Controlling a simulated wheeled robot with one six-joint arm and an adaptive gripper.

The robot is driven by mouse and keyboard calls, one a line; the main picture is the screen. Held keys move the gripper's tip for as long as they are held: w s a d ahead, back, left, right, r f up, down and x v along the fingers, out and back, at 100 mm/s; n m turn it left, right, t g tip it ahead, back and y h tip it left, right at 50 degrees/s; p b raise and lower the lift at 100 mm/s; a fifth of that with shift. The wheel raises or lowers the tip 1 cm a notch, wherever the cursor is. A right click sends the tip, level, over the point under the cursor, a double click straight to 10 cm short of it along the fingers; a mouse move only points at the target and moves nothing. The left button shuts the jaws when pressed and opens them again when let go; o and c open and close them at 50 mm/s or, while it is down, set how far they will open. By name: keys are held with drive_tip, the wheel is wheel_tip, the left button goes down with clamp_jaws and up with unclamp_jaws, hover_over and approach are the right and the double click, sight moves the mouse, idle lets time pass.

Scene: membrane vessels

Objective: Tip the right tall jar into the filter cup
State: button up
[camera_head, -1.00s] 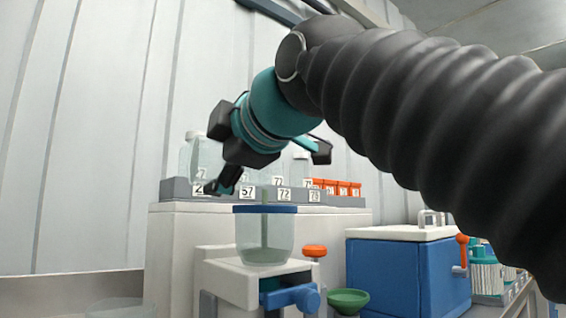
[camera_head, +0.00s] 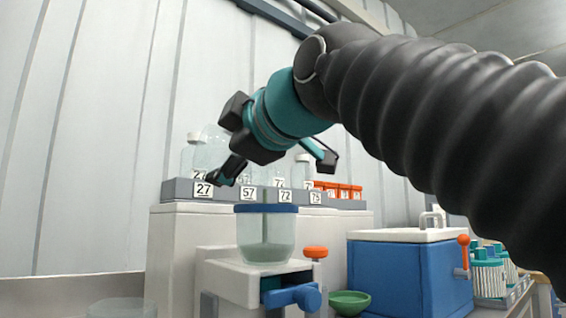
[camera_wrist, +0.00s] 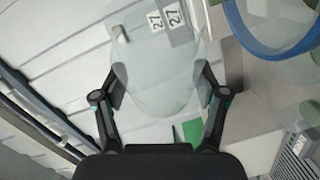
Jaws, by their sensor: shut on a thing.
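My gripper (camera_head: 275,167) is shut on a clear tall jar (camera_wrist: 155,75), which shows between its fingers in the wrist view (camera_wrist: 160,95). In the head view the held jar is mostly hidden by the gripper, and its exact tilt is hard to tell. The filter cup (camera_head: 284,226) is clear with a blue rim and stands below my gripper; its blue rim also shows at the upper right in the wrist view (camera_wrist: 262,48). A faint greenish streak runs down from below the gripper into the cup. Pale greenish liquid lies in the cup's bottom.
The cup stands on a white stand (camera_head: 228,280) with a blue handle. Behind is a grey rack (camera_head: 177,190) with number labels, clear jars and orange-capped vials. A blue box with a white lid (camera_head: 400,275) and a green bowl (camera_head: 349,301) are at right.

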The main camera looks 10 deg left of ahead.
sight(206, 172)
drive_tip(key=shift+w+d+r+m+y+b, duration=0.1)
drive_tip(key=shift+d+r+m+y+b, duration=0.35)
drive_tip(key=shift+m, duration=0.25)
drive_tip(key=shift+a, duration=0.1)
idle(1.4)
